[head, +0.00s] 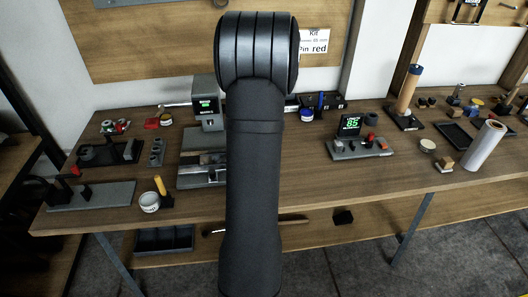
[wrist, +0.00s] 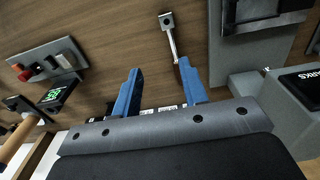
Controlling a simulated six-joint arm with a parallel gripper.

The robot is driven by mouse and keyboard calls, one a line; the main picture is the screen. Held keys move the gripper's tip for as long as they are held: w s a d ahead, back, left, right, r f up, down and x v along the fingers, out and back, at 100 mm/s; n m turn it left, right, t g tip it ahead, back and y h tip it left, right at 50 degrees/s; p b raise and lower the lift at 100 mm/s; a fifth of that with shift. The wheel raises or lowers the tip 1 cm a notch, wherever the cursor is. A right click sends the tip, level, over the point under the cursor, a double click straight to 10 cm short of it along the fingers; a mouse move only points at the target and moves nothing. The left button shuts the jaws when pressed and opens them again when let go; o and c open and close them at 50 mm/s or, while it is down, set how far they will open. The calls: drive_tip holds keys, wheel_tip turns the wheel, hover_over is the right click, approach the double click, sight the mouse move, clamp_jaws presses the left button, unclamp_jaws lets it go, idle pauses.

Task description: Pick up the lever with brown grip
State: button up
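My gripper (wrist: 160,66) is open in the wrist view, with two blue fingers apart and nothing between them. A silver lever (wrist: 171,38) with a square, holed end lies on the brown bench top ahead of the fingertips. Its shaft runs down to beside the right fingertip. In the head view my arm covers the middle of the bench, and neither my gripper nor this lever shows.
A grey console with a green display (head: 350,125) stands right of my arm, and a grey vise-like machine (head: 207,108) left. A tall brown cylinder with a blue top (head: 408,88) and a white roll (head: 484,145) stand farther right. Bare bench (head: 310,180) lies in front of the console.

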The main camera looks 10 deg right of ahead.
drive_tip(key=w+f, duration=0.1)
drive_tip(key=f, duration=0.4)
drive_tip(key=w+a+f, duration=0.1)
drive_tip(key=w+f, duration=0.1)
drive_tip(key=f, duration=0.3)
drive_tip(key=w+f, duration=0.2)
drive_tip(key=f, duration=0.3)
drive_tip(key=shift+a+f, duration=0.35)
drive_tip(key=shift+w+f, duration=0.2)
drive_tip(key=shift+f, duration=2.4)
clamp_jaws()
